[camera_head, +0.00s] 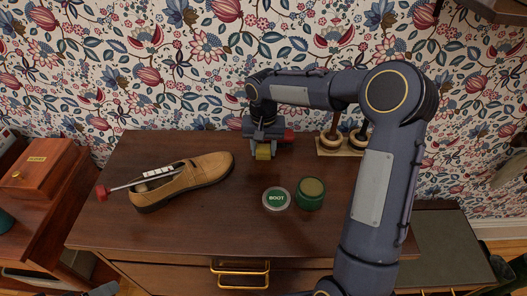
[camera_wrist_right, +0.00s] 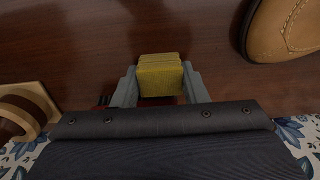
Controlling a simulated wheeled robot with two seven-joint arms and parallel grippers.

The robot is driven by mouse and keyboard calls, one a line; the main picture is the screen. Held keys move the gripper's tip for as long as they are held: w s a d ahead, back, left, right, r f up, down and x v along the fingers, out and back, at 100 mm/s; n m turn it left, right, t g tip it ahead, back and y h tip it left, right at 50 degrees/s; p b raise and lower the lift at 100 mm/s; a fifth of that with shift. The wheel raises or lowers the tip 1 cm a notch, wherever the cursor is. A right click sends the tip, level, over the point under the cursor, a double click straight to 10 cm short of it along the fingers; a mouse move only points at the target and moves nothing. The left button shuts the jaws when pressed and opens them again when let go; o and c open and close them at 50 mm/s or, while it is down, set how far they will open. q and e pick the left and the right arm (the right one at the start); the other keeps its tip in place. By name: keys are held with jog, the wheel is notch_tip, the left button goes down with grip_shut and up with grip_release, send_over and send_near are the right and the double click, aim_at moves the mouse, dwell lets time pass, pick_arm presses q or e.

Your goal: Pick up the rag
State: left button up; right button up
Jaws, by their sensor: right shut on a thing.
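The rag is a folded yellow cloth (camera_head: 263,151) at the back middle of the dark wooden cabinet top. My right gripper (camera_head: 263,140) comes down on it from above and is shut on it. In the right wrist view the rag (camera_wrist_right: 160,76) sits between the two grey fingers of the gripper (camera_wrist_right: 160,88), as a thick yellow block. I cannot tell whether the rag touches the wood or is just above it.
A tan shoe (camera_head: 195,178) with a red-ended rod in it lies left on the cabinet top (camera_head: 240,240). An open green tin (camera_head: 310,194) and its "BOOT" lid (camera_head: 276,199) are in front. Brushes (camera_head: 344,142) stand on a wooden holder behind. A wooden box (camera_head: 40,165) is far left.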

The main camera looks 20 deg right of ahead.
aim_at(263, 147)
jog(key=shift+r, duration=0.5)
notch_tip(263, 147, up, 2)
jog(key=shift+r, duration=0.2)
jog(key=s+a+r+b, duration=0.2)
jog(key=s+a+r, duration=0.4)
jog(key=s+r, duration=0.3)
jog(key=s, duration=0.3)
jog(key=shift+s+r, duration=0.3)
jog(key=shift+s, duration=0.05)
jog(key=shift+o, duration=1.2)
jog(key=shift+c, duration=0.9)
